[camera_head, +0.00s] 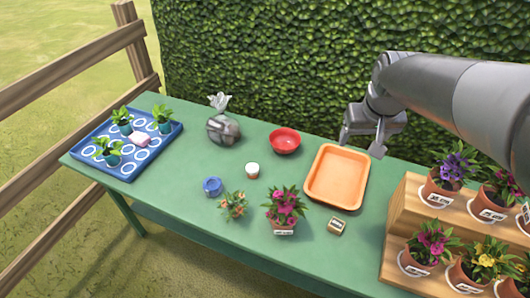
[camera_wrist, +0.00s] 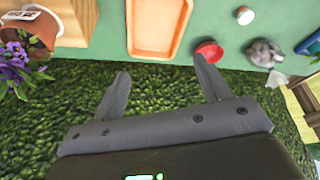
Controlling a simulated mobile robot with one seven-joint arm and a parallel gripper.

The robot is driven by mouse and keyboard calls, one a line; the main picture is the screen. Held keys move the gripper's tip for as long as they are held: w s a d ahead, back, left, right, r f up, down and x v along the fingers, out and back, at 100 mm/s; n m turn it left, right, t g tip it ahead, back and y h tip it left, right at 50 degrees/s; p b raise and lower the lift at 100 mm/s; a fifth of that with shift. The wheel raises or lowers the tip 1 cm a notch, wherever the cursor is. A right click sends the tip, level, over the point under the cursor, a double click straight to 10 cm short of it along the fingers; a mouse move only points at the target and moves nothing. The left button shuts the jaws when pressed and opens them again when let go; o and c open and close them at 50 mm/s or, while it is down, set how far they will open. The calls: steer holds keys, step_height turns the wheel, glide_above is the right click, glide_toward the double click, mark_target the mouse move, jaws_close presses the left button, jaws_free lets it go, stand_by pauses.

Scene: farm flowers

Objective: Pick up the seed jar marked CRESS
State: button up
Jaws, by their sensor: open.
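No lettering reading CRESS can be made out in either view. Small jar-like items stand on the green table (camera_head: 180,215): a white-topped one (camera_head: 252,170), a blue one (camera_head: 212,186), and a small gold-and-dark one with a pale label (camera_head: 337,226) near the front edge. The white-topped one also shows in the wrist view (camera_wrist: 251,19). My gripper (camera_head: 361,143) is open and empty, above the back of the table near the orange tray, apart from all of these. In the wrist view its fingers (camera_wrist: 161,68) are spread with hedge between them.
A blue tray (camera_head: 94,163) with plants is far left. A wooden stand (camera_head: 400,203) of labelled flower pots is at right. Two potted plants stand near the front. A hedge (camera_head: 300,50) rises behind.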

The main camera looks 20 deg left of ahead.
steer(key=w+a+f+n, duration=0.1)
steer(key=w+a+f, duration=0.15)
steer(key=a, duration=0.25)
steer(key=w+a+f+n+g, duration=0.1)
steer(key=w+a+f, duration=0.15)
steer(key=a, duration=0.25)
steer(key=w+a+f+n, duration=0.1)
steer(key=w+a+f, duration=0.1)
steer(key=a+f, duration=0.25)
steer(key=n+g, duration=0.1)
steer(key=n, duration=0.1)
glide_toward(252, 168)
steer(key=shift+w+d+f, duration=0.1)
steer(key=shift+w+f, duration=0.2)
steer(key=shift+w, duration=0.15)
steer(key=f, duration=0.6)
steer(key=a+f, duration=0.1)
steer(key=f, duration=0.2)
steer(key=shift+w+a+f, duration=0.1)
steer(key=shift+w+f, duration=0.25)
steer(key=shift+f, duration=0.05)
steer(key=c, duration=1.1)
